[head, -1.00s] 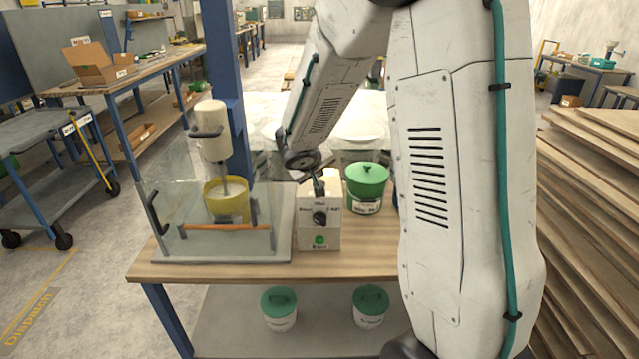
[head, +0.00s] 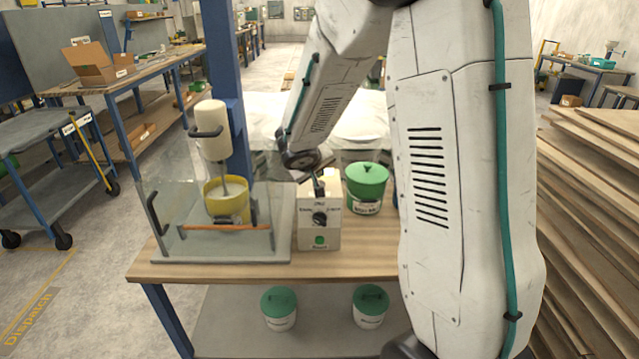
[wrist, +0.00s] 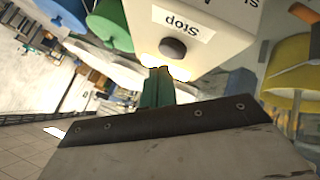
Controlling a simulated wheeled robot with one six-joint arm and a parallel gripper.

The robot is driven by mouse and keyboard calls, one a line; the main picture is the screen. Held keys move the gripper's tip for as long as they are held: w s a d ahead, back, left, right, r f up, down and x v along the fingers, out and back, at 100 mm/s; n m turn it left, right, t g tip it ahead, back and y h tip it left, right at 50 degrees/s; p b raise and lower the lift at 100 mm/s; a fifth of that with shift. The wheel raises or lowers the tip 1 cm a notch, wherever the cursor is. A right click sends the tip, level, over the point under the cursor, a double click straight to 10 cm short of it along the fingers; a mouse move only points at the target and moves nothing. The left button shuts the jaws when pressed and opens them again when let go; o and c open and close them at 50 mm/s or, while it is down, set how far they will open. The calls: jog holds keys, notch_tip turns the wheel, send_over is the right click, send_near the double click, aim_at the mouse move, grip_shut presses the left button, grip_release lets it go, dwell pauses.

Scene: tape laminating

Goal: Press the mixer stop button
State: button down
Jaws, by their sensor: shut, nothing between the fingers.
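The mixer control box (head: 319,233) is a pale box on the workbench. In the wrist view a dark round stop button (wrist: 173,49) sits on the pale box beside the label "Stop". My gripper (wrist: 158,76) is shut and empty, its tips just short of or at that button; I cannot tell whether they touch. In the head view my gripper (head: 318,187) is at the top of the box, partly hidden. The mixer (head: 211,130) stands left of the box, its shaft in a yellow bowl (head: 226,203).
A clear guard (head: 165,190) with an orange bar surrounds the mixer. A green-lidded tub (head: 367,185) stands close right of the box, and two more are on the lower shelf. The bench front edge (head: 260,272) is clear. Stacked boards (head: 580,220) are at right.

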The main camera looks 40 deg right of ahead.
jog(key=shift+f, duration=0.9)
dwell(0.8)
jog(key=shift+r, duration=0.9)
jog(key=shift+r, duration=2.5)
